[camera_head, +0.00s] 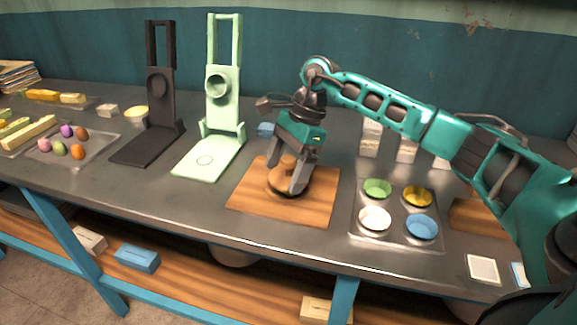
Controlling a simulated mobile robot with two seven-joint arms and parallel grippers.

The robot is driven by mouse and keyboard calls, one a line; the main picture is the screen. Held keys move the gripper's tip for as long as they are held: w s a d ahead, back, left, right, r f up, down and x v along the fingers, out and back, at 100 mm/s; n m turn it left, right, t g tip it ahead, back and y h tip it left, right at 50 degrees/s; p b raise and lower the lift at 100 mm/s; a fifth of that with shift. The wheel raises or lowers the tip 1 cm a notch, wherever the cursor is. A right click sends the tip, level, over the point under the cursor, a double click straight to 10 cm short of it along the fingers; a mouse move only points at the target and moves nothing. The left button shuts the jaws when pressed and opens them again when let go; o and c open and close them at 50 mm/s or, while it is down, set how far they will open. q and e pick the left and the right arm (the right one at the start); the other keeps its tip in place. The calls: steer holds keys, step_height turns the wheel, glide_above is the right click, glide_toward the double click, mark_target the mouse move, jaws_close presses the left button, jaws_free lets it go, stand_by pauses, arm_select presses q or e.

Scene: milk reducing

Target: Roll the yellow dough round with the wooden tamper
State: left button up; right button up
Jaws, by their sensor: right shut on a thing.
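My right gripper (293,182) comes down over the wooden board (255,203) in the middle of the table. It is shut on a light-brown wooden piece, which looks like the wooden tamper (283,175), standing on the board between the fingers. The fingers and the tamper cover most of what lies under it. I cannot make out the yellow dough clearly there. My left gripper is not in view.
A pale green press (221,100) and a dark press (160,95) stand left of the board. A tray (357,243) with several coloured bowls lies to its right. Another tray (97,150) holds small coloured eggs at the left. The table's front edge is close to the board.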

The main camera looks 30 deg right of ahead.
stand_by(0.3)
steer(key=shift+r+p, duration=2.7)
steer(key=shift+r, duration=1.3)
